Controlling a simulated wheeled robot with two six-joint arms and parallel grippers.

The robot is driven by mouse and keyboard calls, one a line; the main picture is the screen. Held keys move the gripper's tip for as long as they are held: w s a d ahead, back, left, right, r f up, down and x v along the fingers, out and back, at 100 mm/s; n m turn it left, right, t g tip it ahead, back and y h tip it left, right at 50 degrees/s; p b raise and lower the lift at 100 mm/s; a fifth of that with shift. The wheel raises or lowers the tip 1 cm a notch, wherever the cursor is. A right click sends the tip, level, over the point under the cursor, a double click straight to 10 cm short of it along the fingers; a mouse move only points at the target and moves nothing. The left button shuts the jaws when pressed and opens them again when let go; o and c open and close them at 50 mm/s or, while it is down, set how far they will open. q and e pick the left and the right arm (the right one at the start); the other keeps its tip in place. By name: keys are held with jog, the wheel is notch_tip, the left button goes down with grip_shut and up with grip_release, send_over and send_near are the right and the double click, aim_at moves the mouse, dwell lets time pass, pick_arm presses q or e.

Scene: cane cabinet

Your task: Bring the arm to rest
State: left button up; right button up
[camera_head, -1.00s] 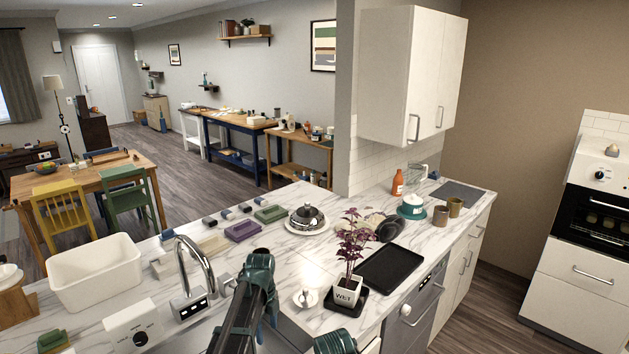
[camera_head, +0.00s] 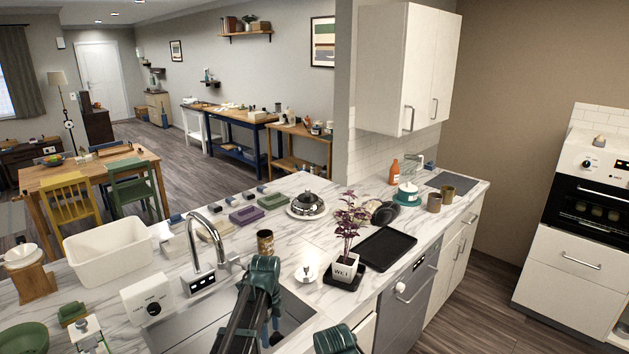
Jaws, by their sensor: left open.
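My left arm rises from the bottom edge, with its teal joint in front of the counter. My left gripper (camera_head: 273,336) is small and partly hidden behind the arm, low over the sink (camera_head: 190,325). It is open, and I see nothing held in it. A teal part of my right arm shows at the bottom edge; its gripper is out of view.
Close to my left arm are the faucet (camera_head: 200,245), a dark patterned jar (camera_head: 265,242), a small white dish (camera_head: 306,274) and a potted purple plant (camera_head: 345,268). A black tray (camera_head: 385,248) lies right of the plant. A white basin (camera_head: 108,252) stands left.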

pick_arm(q)
jog(key=s+d+f+n+b, duration=0.2)
jog(key=s+f+n+b, duration=0.1)
jog(key=s+n, duration=0.3)
jog(key=s+d+f+n+b, duration=0.2)
jog(key=s+f+n, duration=0.1)
jog(key=s+n, duration=0.3)
jog(key=s+d+f+n+y+b, duration=0.1)
jog(key=s+d+f+n+b, duration=0.1)
jog(key=s+n, duration=0.4)
jog(key=s+b, duration=0.1)
jog(key=s, duration=0.3)
jog(key=shift+f+b, duration=0.35)
jog(key=shift+f, duration=0.05)
jog(key=shift+d, duration=0.1)
